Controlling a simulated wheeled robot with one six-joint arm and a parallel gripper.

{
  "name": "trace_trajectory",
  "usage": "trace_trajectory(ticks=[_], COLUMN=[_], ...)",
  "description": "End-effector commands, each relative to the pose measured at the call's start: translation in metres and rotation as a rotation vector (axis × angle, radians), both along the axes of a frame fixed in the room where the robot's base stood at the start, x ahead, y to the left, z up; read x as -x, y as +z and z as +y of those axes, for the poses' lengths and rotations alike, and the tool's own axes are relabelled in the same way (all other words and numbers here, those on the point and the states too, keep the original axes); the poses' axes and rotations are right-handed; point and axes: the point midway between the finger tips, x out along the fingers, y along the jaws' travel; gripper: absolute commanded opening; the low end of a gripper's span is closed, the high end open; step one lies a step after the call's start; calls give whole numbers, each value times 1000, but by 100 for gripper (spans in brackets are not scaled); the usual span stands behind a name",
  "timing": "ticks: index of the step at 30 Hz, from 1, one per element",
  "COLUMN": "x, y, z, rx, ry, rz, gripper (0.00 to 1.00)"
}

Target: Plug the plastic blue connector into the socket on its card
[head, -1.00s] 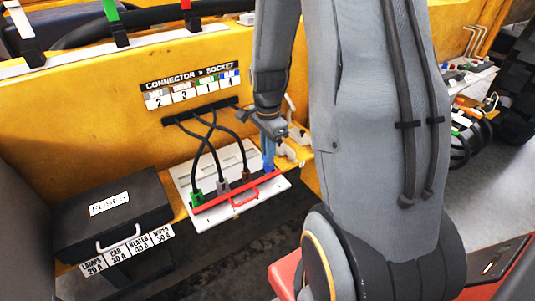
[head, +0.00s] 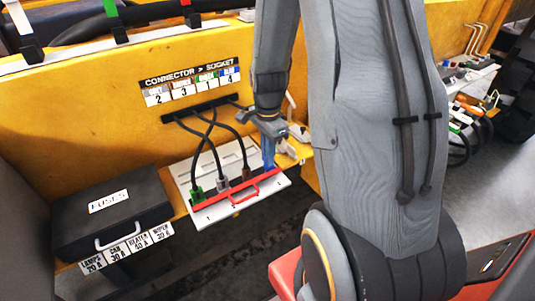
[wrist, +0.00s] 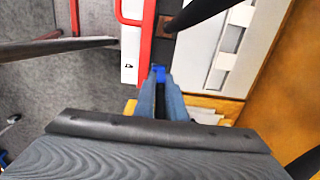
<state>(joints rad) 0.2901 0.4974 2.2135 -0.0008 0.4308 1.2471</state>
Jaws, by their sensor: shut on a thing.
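The blue connector (wrist: 158,72) is between my fingertips, largely hidden by them. My gripper (head: 268,158) is shut on it at the right end of the socket strip, over the place numbered 4. In the wrist view my fingers (wrist: 158,88) reach down to the strip. I cannot tell whether the connector is seated in the socket. The card (head: 193,85) on the yellow wall reads "CONNECTOR > SOCKET" and pairs blue with 4. The white socket board (head: 213,217) has a red bar across it.
Green (head: 196,193), grey (head: 222,183) and brown (head: 246,174) connectors stand along the strip, with black cables rising behind them. A red handle (head: 243,196) projects at the front. A black fuse box (head: 85,220) is at left. Bare yellow wall lies around the card.

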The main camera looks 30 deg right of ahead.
Motion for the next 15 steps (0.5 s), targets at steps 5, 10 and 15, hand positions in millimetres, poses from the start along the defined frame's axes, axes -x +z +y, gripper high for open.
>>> trace_trajectory(ticks=[5, 10, 15], x=[0, 0, 0], y=[-4, -8, -12], z=[0, 0, 0], rx=[0, 0, 0], ry=[0, 0, 0], rz=[1, 1, 0], gripper=[0, 0, 0])
